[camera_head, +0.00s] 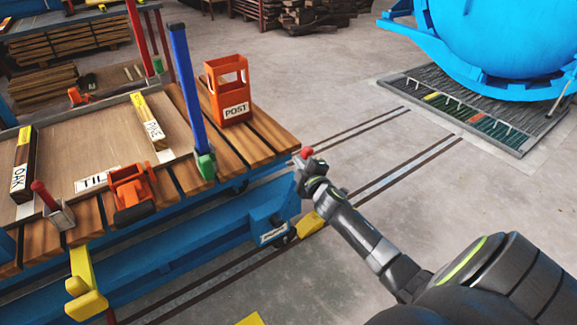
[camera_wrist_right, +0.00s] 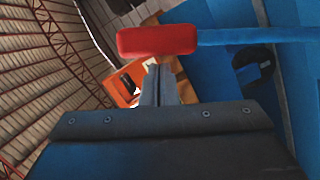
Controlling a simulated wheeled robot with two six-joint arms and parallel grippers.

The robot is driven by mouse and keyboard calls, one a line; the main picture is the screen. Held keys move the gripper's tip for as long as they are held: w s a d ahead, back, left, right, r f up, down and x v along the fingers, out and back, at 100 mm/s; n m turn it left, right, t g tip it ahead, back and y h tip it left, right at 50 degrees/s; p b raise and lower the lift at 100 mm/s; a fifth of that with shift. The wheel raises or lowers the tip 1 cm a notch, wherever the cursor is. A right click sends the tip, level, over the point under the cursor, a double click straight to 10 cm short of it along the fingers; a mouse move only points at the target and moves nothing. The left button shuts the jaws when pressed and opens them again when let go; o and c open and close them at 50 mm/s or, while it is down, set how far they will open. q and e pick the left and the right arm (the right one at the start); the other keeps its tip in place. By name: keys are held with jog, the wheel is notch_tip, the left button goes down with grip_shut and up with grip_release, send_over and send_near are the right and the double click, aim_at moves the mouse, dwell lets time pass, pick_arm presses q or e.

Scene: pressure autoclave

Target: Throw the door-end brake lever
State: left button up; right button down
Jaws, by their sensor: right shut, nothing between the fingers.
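The brake lever shows as a red grip (camera_head: 306,152) at the door-end corner of the blue cart (camera_head: 190,262). In the right wrist view the red grip (camera_wrist_right: 157,40) sits on a blue rod (camera_wrist_right: 255,35) running off to the right. My right gripper (camera_head: 304,170) is shut and empty, right at the lever. In the wrist view its closed fingertips (camera_wrist_right: 158,72) appear just below the red grip; I cannot tell whether they touch it. Much of the rod is hidden behind the gripper in the head view. My left gripper is not in view.
The slatted cart deck carries an orange POST holder (camera_head: 229,92), a blue upright post (camera_head: 186,85), an orange clamp (camera_head: 132,188) and labelled wood pieces. Floor rails (camera_head: 400,168) lead toward the blue autoclave (camera_head: 500,35) and its floor grate. The floor right of the cart is clear.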

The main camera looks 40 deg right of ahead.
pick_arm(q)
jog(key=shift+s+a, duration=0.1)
pick_arm(e)
jog(key=shift+d+f, duration=0.1)
jog(key=shift+d, duration=0.5)
jog(key=shift+d, duration=0.1)
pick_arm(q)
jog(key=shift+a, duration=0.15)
